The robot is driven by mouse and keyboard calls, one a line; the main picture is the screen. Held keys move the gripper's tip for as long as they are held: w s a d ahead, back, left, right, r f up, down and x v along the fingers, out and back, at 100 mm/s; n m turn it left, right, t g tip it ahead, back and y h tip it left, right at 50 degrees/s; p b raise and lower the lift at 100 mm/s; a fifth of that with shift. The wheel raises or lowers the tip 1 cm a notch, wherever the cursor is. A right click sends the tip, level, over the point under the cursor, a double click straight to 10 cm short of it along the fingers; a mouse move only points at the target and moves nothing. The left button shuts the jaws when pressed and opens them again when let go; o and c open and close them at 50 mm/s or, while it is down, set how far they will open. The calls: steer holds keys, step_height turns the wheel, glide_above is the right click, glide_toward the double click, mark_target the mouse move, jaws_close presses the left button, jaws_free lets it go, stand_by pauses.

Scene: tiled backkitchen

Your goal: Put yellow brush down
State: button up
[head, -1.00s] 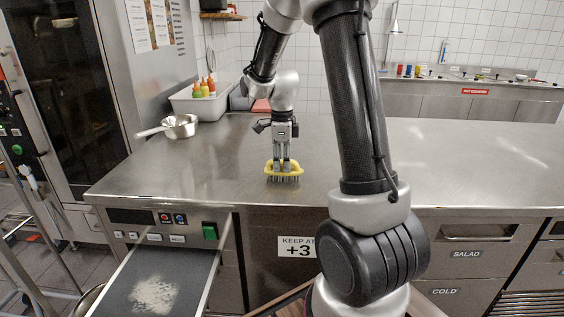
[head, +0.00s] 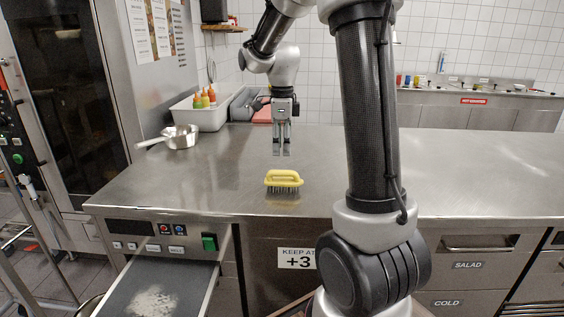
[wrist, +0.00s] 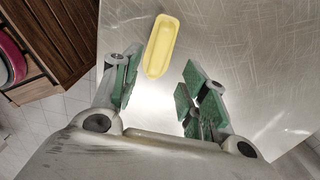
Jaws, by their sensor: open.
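The yellow brush (head: 284,181) stands on the steel counter (head: 350,170), bristles down and handle up, near the counter's front edge. My gripper (head: 282,152) is above and behind it, apart from it, pointing down and empty. In the wrist view the brush (wrist: 161,46) lies beyond the fingertips, a little left of the middle. There the two green-padded fingers of my gripper (wrist: 156,88) stand apart with only bare counter between them.
A metal pan (head: 180,137) stands on the counter at the left. An open drawer with white powder (head: 152,302) juts out at the front left. The counter's right side is clear.

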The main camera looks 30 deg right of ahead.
steer(key=s+a+r+n+t, duration=0.25)
steer(key=s+r+n, duration=0.55)
steer(key=s+n, duration=0.45)
steer(key=s+a+f+n+t, duration=0.2)
steer(key=s+n, duration=0.9)
steer(key=n, duration=0.1)
steer(key=shift+s, duration=0.25)
